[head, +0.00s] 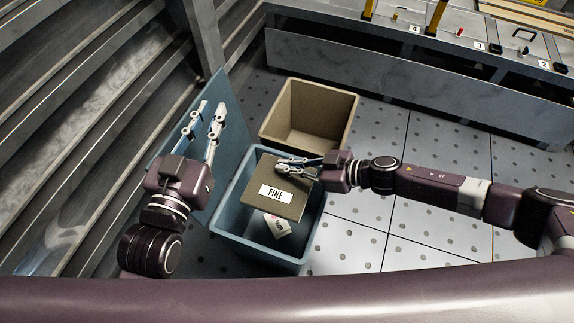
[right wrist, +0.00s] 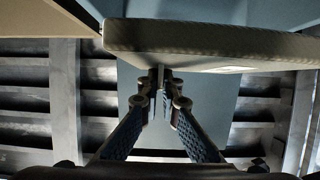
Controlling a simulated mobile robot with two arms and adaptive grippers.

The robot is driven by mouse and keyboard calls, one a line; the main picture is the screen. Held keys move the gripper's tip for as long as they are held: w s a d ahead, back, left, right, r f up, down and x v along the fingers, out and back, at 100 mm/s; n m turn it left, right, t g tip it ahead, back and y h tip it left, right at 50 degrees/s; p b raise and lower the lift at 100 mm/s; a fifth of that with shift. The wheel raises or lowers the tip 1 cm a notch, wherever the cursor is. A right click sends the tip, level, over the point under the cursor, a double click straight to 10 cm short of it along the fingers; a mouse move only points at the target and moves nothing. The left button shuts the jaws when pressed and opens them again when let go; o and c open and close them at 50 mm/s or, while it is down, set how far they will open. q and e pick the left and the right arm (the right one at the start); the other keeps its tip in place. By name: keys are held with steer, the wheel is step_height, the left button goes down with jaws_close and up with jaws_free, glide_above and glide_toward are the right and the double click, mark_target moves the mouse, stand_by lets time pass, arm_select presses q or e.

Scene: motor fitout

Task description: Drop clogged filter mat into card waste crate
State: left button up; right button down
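A flat tan filter mat (head: 262,207) with a white label reading FINE is over the blue crate (head: 227,240), slightly tilted. My right gripper (head: 283,166) is at its upper right corner in the head view, fingers close together and apparently shut on it. In the right wrist view the nearly closed fingertips (right wrist: 160,72) meet the lower edge of the mat (right wrist: 200,40); the exact contact is hard to see. My left gripper (head: 209,108) is open and empty, left of the crates. A tan crate (head: 338,104) stands behind the blue one. No crate shows a readable card waste label.
A small white item with a label (head: 277,226) lies inside the blue crate. A blue panel (head: 231,145) stands beside my left gripper. Metal steps (head: 75,130) line the left. A numbered bench (head: 400,70) runs along the back. Floor right of the crates is clear.

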steer(key=c, duration=2.1)
jaws_free()
steer(key=shift+d, duration=0.1)
steer(key=v, duration=1.2)
steer(key=shift+s, duration=0.1)
